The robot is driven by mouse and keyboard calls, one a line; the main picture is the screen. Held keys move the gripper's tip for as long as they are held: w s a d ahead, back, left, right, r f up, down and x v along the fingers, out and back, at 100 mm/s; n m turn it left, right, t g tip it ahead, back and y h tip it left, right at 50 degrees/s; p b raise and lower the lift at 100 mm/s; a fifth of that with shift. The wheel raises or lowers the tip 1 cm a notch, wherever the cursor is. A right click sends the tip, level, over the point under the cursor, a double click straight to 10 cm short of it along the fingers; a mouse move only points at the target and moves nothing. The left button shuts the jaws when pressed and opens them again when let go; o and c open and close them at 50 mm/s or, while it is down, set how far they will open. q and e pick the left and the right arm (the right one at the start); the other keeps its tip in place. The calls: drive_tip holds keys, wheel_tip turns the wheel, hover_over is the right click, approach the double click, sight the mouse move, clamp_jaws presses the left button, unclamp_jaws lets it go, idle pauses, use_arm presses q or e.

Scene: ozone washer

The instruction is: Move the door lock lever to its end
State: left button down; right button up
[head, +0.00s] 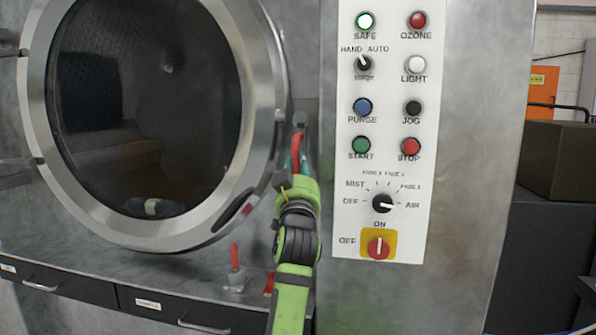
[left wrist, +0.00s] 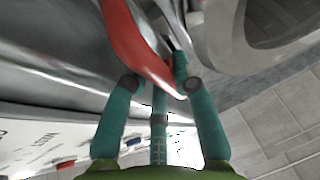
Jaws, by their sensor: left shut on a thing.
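The door lock lever (head: 297,145) is a red handle at the right edge of the round washer door (head: 275,85). It stands roughly upright in the head view, with its lower part hidden by my gripper. My left gripper (head: 293,167) has its teal fingers around the lever from below. In the left wrist view the curved red lever (left wrist: 138,42) runs down between the teal fingers, and my left gripper (left wrist: 161,84) is shut on it. The door appears closed against the steel front. My right gripper is not in view.
A white control panel (head: 388,290) with buttons and knobs is right of my left arm; its lower end carries a yellow-backed red switch (head: 378,247). A small red lever (head: 235,257) stands on the ledge below the door. Drawers (head: 175,312) lie beneath.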

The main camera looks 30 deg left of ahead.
use_arm(q)
drive_tip(key=shift+r, duration=0.1)
drive_tip(key=c, duration=1)
unclamp_jaws()
drive_tip(key=shift+d, duration=0.1)
drive_tip(key=v, duration=1.2)
drive_tip(key=shift+w, duration=0.15)
